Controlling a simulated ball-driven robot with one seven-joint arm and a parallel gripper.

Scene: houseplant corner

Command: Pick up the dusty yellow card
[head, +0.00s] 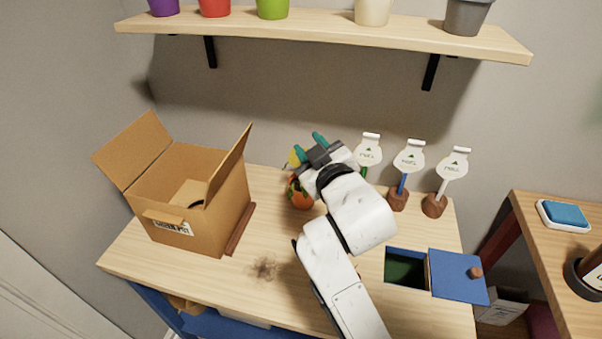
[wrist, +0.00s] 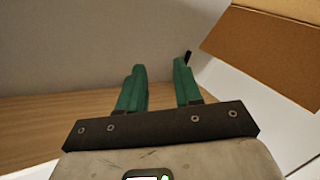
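My gripper (head: 308,146) is raised over the back of the wooden table, its teal fingers apart. In the wrist view the gripper (wrist: 159,68) is open, with nothing between the fingers. A small yellow patch (head: 293,157) shows beside the left finger in the head view. It may be the yellow card, but my gripper partly hides it and I cannot tell its shape or whether it touches the finger. No yellow card shows in the wrist view.
An orange round object (head: 299,193) stands below my gripper. An open cardboard box (head: 203,205) is at left. Several white tags on brown bases, one tag (head: 408,157) in the middle, stand at right. A blue sliding lid (head: 458,277) lies by an opening. A shelf (head: 330,37) hangs above.

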